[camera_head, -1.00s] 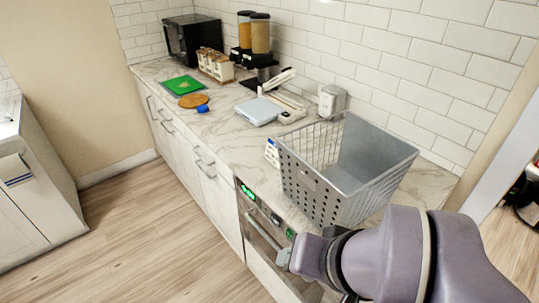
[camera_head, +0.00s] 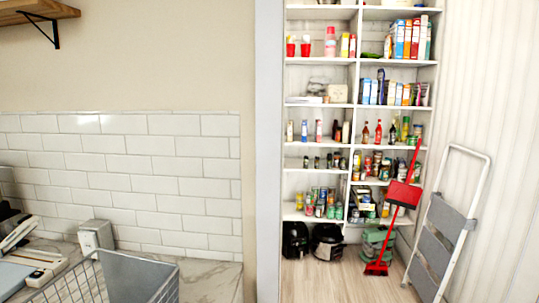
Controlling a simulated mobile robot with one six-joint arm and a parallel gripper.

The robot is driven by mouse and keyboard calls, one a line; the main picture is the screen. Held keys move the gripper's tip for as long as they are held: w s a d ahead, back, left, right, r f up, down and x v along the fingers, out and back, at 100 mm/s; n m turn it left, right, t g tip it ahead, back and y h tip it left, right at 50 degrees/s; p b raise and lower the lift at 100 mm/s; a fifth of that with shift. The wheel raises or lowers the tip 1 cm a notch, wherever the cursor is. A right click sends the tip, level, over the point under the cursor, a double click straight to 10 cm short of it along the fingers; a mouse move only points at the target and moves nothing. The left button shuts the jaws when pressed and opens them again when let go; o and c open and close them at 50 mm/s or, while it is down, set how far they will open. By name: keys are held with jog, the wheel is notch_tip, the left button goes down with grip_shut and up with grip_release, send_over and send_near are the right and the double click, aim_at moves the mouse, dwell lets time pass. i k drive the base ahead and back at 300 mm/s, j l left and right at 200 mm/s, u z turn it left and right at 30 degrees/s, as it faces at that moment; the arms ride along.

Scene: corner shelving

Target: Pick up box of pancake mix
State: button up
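White shelving (camera_head: 395,61) stands in a recess on the right of the head view, full of groceries. Upright coloured boxes (camera_head: 407,40) stand on an upper right shelf. More boxes (camera_head: 373,92) stand one shelf lower. The labels are too small to read, so I cannot tell which one is the pancake mix. My gripper and arm are not in view.
A grey wire basket (camera_head: 140,278) sits on the marble counter (camera_head: 215,278) at lower left. A red broom with a dustpan (camera_head: 404,195) and a folded step ladder (camera_head: 447,220) stand by the shelving's right side. Black appliances (camera_head: 327,243) sit under the lowest shelf. Some wooden floor is clear.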

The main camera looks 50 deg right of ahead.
aim_at(304, 122)
jog(key=i+l+z, duration=0.15)
jog(key=l, duration=0.4)
jog(key=i+l+z, duration=0.1)
jog(key=l, duration=0.45)
jog(key=i+l+z, duration=0.15)
jog(key=l, duration=0.4)
jog(key=i+l+z, duration=0.1)
jog(key=l, duration=0.45)
jog(key=i+l+z, duration=0.15)
jog(key=l, duration=0.35)
jog(key=i+l+z, duration=0.1)
jog(key=i+l, duration=0.2)
jog(key=l, duration=0.15)
jog(key=i+l+z, duration=0.15)
jog(key=l, duration=0.3)
jog(key=i+l+z, duration=0.1)
jog(key=i+l, duration=0.25)
jog(key=i+z, duration=0.35)
jog(key=i, duration=0.65)
